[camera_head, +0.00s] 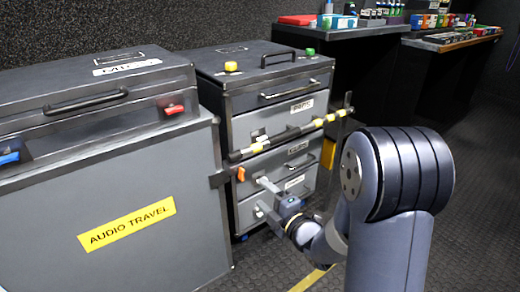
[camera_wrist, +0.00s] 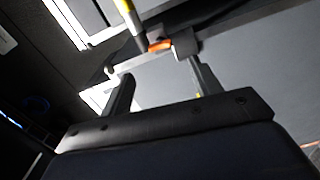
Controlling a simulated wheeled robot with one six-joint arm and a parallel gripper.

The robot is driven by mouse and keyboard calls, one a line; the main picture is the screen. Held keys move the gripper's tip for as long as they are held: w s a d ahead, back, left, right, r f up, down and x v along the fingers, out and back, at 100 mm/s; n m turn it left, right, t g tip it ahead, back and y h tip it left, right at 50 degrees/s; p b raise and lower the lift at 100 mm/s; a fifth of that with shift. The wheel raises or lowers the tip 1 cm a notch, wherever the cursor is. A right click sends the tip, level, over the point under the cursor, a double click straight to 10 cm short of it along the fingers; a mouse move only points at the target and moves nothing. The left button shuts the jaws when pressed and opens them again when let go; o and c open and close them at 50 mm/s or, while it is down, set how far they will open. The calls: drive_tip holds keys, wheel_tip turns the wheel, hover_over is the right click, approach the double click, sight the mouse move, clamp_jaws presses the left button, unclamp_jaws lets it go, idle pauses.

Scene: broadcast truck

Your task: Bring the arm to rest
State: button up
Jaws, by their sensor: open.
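My arm (camera_head: 390,210) rises at the right of the head view and reaches down and left toward the grey drawer cabinet. My gripper (camera_head: 262,197) is in front of the cabinet's lower drawers, just below an orange latch (camera_head: 241,174) on the barrier bar. In the wrist view my gripper (camera_wrist: 155,75) shows two fingers spread apart with nothing held between them. The orange latch (camera_wrist: 160,45) shows beyond the fingertips there. I cannot tell whether a finger touches the bar or the drawer front.
A yellow-and-black striped bar (camera_head: 290,134) crosses the drawer cabinet (camera_head: 275,85). A grey case labelled AUDIO TRAVEL (camera_head: 110,200) stands close on the left. Dark tables (camera_head: 345,32) with small items stand at the back. Dark floor (camera_head: 470,130) is open at the right.

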sight(243, 177)
drive_tip(key=b+x, duration=0.2)
drive_tip(key=x, duration=0.7)
drive_tip(key=shift+w+a+f, duration=0.1)
drive_tip(key=shift+w+a, duration=0.2)
drive_tip(key=shift+w, duration=0.15)
drive_tip(key=shift+s, duration=0.1)
drive_tip(key=p+v, duration=0.3)
drive_tip(key=v, duration=0.8)
drive_tip(key=b+x, duration=0.3)
drive_tip(key=x, duration=0.8)
drive_tip(key=shift+w+a, duration=0.15)
drive_tip(key=shift+w, duration=0.05)
drive_tip(key=shift+s+d+m+p, duration=0.5)
drive_tip(key=shift+s+m+p, duration=0.2)
drive_tip(key=shift+m+p, duration=2.5)
drive_tip(key=shift+s+d+m+p, duration=0.55)
drive_tip(key=shift+m+p, duration=1.85)
drive_tip(key=shift+p, duration=1.55)
drive_tip(key=shift+s+d+m+p, duration=0.4)
drive_tip(key=shift+s+m+p, duration=0.4)
drive_tip(key=shift+m+p, duration=2.4)
